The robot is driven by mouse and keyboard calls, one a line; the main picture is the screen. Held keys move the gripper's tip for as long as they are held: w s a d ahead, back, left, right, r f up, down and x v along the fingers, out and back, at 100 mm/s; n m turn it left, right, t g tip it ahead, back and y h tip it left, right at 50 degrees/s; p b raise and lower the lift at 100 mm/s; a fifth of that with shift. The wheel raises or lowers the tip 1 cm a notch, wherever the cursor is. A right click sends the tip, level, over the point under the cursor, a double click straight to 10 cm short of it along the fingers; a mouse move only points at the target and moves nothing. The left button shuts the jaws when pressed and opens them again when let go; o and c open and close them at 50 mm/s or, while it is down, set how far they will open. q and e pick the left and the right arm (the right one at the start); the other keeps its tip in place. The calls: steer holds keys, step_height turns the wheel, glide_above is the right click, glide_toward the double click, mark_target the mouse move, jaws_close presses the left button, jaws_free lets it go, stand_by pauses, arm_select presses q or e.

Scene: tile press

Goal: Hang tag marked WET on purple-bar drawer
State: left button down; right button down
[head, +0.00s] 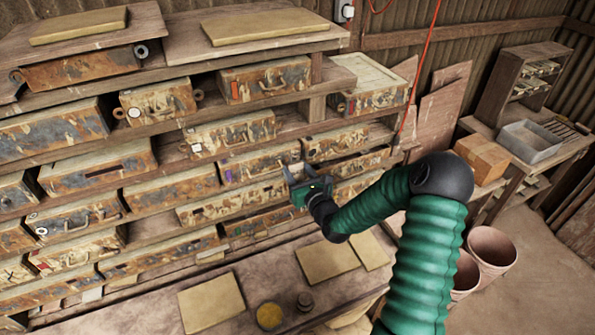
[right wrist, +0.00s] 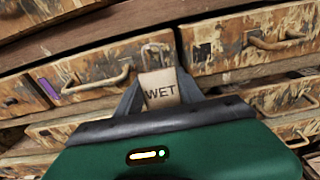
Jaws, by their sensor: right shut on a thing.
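The tag marked WET (right wrist: 161,93) is a small tan card with dark letters, and a wire loop (right wrist: 156,55) stands up from its top. My right gripper (right wrist: 160,88) is shut on the tag; in the head view the gripper (head: 298,176) is in front of the drawer rack. The purple-bar drawer (head: 258,164) is a worn, flaking drawer just left of the gripper. In the right wrist view the purple-bar drawer (right wrist: 80,72) has a bent metal handle (right wrist: 97,81), left of the tag and apart from it. My left gripper is out of view.
Neighbouring drawers, one (right wrist: 248,42) with a dark mark, sit close on the right. A red cord (head: 420,65) hangs right of the rack.

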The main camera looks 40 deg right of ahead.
stand_by(0.4)
steer(key=c, duration=0.7)
jaws_free()
steer(key=shift+o, duration=0.2)
